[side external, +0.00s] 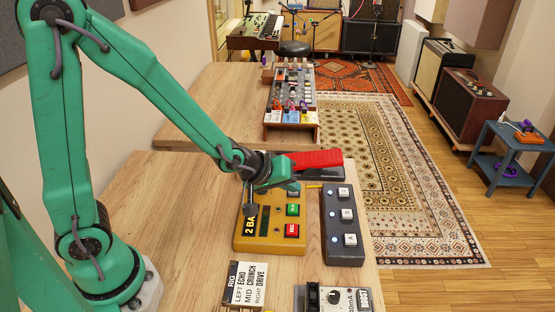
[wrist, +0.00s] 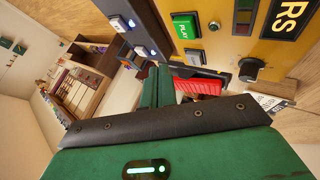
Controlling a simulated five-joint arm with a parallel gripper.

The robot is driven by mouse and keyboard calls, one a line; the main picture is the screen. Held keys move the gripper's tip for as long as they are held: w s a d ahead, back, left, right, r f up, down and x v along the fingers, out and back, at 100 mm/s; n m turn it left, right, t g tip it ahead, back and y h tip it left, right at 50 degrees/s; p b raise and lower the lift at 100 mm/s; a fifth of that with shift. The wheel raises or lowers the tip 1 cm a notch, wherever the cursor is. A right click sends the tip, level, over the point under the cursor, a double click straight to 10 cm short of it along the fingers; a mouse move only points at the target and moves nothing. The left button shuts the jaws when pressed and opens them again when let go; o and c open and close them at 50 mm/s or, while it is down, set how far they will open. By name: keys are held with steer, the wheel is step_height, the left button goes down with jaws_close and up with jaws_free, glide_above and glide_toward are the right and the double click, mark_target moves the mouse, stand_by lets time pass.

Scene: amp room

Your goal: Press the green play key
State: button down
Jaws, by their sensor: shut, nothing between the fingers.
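The green play key (side external: 292,210) sits on a yellow pedal (side external: 270,242), between a red key (side external: 291,230) and a greyish key nearer my gripper. In the wrist view the green key (wrist: 185,27) reads PLAY, with a grey key (wrist: 195,57) beside it. My gripper (side external: 288,185) is at the far end of the yellow pedal, partly covering it. Its green fingers (wrist: 158,72) are together, empty, and show to the side of the play key, apart from it in the picture. The height of the fingertips is hard to tell.
A dark pedal with white keys (side external: 343,226) stands right of the yellow one. A red-topped pedal (side external: 316,159) lies just behind my gripper. A label card (side external: 245,284) and a knobbed box (side external: 331,300) are nearer. Bare wooden table (side external: 150,200) lies to the left.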

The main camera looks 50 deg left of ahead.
mark_target(289, 210)
steer(key=shift+f, duration=1.9)
steer(key=shift+a+f, duration=0.1)
steer(key=shift+f, duration=0.85)
stand_by(2.0)
steer(key=shift+r, duration=0.95)
steer(key=shift+r, duration=2.5)
steer(key=shift+s+r, duration=0.1)
